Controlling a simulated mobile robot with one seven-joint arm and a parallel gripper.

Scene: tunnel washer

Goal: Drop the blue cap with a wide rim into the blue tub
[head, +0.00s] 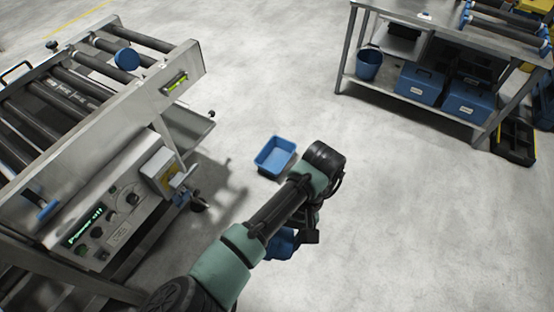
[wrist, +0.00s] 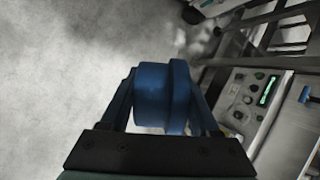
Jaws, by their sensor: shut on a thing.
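My gripper (wrist: 164,76) is shut on a blue cap with a wide rim (wrist: 160,96), held between its two fingers in the wrist view. In the head view a blue shape (head: 279,245) shows partly behind my arm at the gripper end; I cannot tell there the cap from the fingers. The blue tub (head: 275,156) is a shallow open box on the floor, near the middle of the head view. It is apart from the gripper, above it in the picture, and looks empty.
A roller conveyor (head: 105,95) with a control panel (head: 103,226) stands at left; a round blue object (head: 127,58) rests on its rollers. A metal table (head: 455,37) at upper right holds a blue bucket (head: 369,65) and blue cases (head: 419,83) on its lower shelf. The floor between is clear.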

